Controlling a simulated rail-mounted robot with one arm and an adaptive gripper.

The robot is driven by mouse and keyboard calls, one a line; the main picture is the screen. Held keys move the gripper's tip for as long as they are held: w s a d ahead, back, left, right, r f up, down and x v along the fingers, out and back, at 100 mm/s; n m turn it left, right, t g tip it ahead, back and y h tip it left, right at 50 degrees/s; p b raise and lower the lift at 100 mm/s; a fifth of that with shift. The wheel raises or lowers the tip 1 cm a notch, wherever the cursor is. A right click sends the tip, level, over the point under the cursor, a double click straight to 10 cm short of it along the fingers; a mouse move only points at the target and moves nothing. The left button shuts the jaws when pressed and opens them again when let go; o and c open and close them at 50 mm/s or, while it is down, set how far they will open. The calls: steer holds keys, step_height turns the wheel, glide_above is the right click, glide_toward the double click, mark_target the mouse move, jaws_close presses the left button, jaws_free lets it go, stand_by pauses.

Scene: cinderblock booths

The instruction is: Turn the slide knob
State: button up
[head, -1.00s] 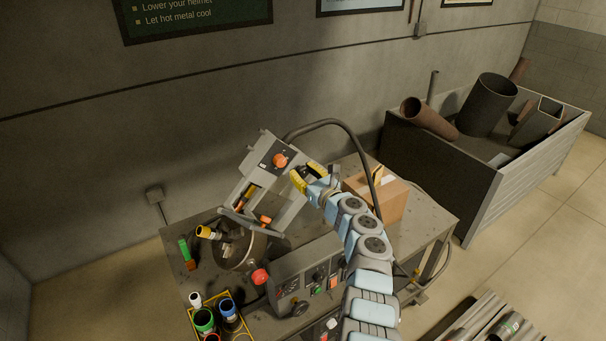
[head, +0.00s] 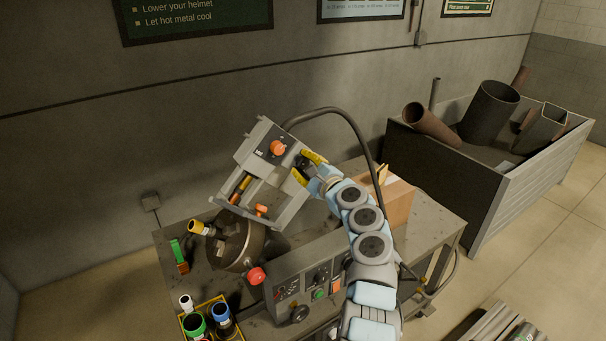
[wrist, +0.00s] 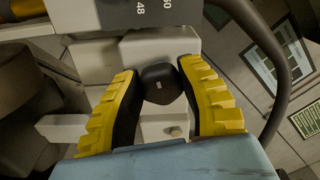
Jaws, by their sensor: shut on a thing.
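The slide knob (wrist: 161,84) is a dark, rounded knob with a small pale mark on its face. It sticks out from the grey tool head (head: 262,137) of the machine on the bench. My gripper (wrist: 160,85) has yellow ribbed fingers with dark pads, one on each side of the knob, and is shut on it. In the head view my gripper (head: 309,167) is at the right side of the tool head, and the fingers mostly hide the knob. An orange knob (head: 278,148) sits on the tool head's dark panel, left of my gripper.
A thick dark hose (head: 340,112) arches behind my gripper. A cardboard box (head: 399,203) stands right of my arm. The machine's control panel (head: 300,285) with a red button (head: 257,275) is below. A scrap bin (head: 450,190) stands at the right.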

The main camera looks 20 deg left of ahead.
steer(key=shift+a+f+n+b, duration=0.1)
steer(key=shift+f+n+b, duration=0.1)
steer(key=shift+n+b, duration=1.45)
steer(key=o, duration=1.2)
steer(key=shift+a+r, duration=0.1)
steer(key=shift+v, duration=0.9)
steer(key=shift+s+d, duration=0.15)
steer(key=shift+d, duration=0.2)
steer(key=v, duration=0.9)
steer(key=shift+s+d, duration=0.2)
steer(key=shift+d, duration=0.05)
